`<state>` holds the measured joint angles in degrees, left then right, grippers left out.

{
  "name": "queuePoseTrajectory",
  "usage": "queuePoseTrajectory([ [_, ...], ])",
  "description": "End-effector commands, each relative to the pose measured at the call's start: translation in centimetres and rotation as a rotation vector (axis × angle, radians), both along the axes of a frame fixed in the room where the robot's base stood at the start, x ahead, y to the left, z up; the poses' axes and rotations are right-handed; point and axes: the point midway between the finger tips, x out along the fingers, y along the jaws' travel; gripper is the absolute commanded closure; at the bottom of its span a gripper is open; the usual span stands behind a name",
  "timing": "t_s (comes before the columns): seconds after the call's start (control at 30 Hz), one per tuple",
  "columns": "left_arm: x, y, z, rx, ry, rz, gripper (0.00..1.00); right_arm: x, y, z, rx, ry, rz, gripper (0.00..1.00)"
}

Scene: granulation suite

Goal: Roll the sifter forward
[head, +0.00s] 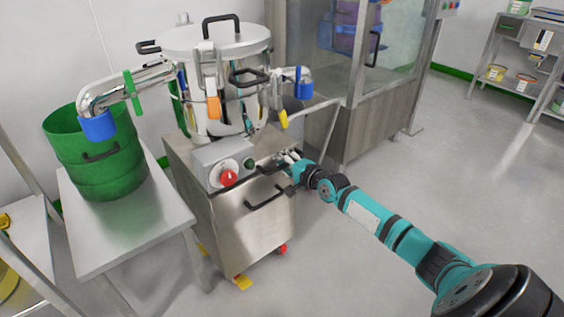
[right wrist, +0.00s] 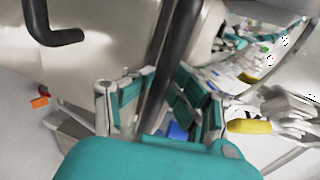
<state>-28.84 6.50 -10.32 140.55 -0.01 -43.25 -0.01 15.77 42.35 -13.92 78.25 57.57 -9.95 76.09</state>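The sifter is a steel wheeled cabinet (head: 245,225) with a lidded round steel vessel (head: 215,45) on top. A grey control box with a red knob (head: 228,178) sits on its near side. My right gripper (head: 284,166) is at a black bar handle (right wrist: 172,62) at the cabinet's top edge. In the right wrist view the bar passes between the gripper's fingers (right wrist: 166,92), whose pads appear to touch it from both sides. A second black handle (head: 265,199) on the cabinet front is free; it also shows in the wrist view (right wrist: 58,37). My left gripper is out of view.
A steel table (head: 125,225) with a green drum (head: 95,155) stands close to the sifter's left. A glazed steel cabinet (head: 345,120) stands behind right. Shelves (head: 490,55) are at the far right. Floor (head: 430,185) on the right and front is clear. A yellow-marked caster (head: 243,282) shows below.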

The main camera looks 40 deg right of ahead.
Motion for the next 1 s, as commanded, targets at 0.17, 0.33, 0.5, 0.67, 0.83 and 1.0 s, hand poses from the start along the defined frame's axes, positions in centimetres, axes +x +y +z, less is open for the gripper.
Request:
queuePoseTrajectory([
  [0.17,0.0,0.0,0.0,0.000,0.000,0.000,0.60,0.0,0.0,0.1,0.000,-0.001,0.001,0.63],
  [0.33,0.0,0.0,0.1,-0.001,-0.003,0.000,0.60,-0.6,0.0,0.1,0.001,-0.001,0.001,0.63],
  [0.5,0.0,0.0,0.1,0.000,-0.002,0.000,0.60,-3.1,-0.2,0.5,0.001,0.001,0.001,0.63],
  [0.67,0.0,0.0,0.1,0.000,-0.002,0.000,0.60,-6.5,-0.4,1.2,-0.001,0.003,0.002,0.63],
  [0.83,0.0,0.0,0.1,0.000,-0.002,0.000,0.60,-9.5,-0.7,1.9,0.000,0.002,0.001,0.63],
  [1.0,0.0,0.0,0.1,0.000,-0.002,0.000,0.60,-11.2,-0.8,2.4,0.000,0.000,0.001,0.63],
])
